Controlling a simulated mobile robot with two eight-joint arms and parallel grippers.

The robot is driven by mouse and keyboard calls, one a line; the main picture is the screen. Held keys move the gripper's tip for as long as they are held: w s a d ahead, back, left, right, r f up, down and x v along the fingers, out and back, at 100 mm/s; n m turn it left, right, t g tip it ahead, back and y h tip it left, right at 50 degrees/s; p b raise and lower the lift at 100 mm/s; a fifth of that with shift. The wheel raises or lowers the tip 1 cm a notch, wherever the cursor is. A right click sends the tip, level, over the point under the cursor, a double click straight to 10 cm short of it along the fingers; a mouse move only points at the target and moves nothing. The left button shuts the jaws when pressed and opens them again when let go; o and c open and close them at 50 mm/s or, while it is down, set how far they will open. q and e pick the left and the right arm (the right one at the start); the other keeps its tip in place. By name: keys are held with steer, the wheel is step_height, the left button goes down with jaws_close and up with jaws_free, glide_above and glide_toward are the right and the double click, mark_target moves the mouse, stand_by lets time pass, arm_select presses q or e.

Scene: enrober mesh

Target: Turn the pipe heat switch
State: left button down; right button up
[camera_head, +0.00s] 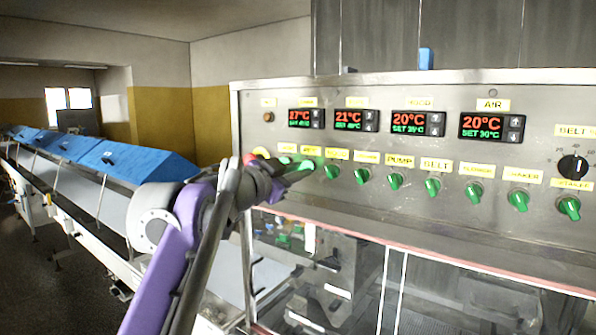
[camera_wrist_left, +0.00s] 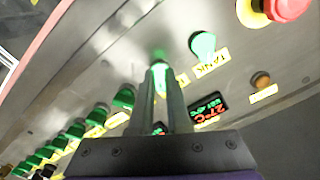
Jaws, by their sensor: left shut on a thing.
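My left gripper (camera_head: 306,167) reaches the left end of the control panel's row of green switches. It also shows in the left wrist view (camera_wrist_left: 160,78), where its two fingers are shut on a green switch (camera_wrist_left: 158,68). This held switch is just beside the one labelled TANK (camera_wrist_left: 203,45). The fingers hide much of it and part of its yellow label (camera_wrist_left: 182,79), so I cannot read the name or tell its exact angle. My right gripper is not in view.
The steel panel (camera_head: 380,190) has several more green switches, such as PUMP (camera_head: 396,181), and red temperature displays (camera_head: 411,123) above. A red emergency button (camera_wrist_left: 287,8) sits near the TANK switch. A conveyor with blue covers (camera_head: 125,157) stands at left.

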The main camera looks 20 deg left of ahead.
arm_select(q)
steer(key=c, duration=0.9)
jaws_free()
steer(key=shift+s, duration=0.1)
steer(key=b+v, duration=0.2)
steer(key=v, duration=0.8)
steer(key=shift+s+a, duration=0.15)
steer(key=shift+s, duration=0.1)
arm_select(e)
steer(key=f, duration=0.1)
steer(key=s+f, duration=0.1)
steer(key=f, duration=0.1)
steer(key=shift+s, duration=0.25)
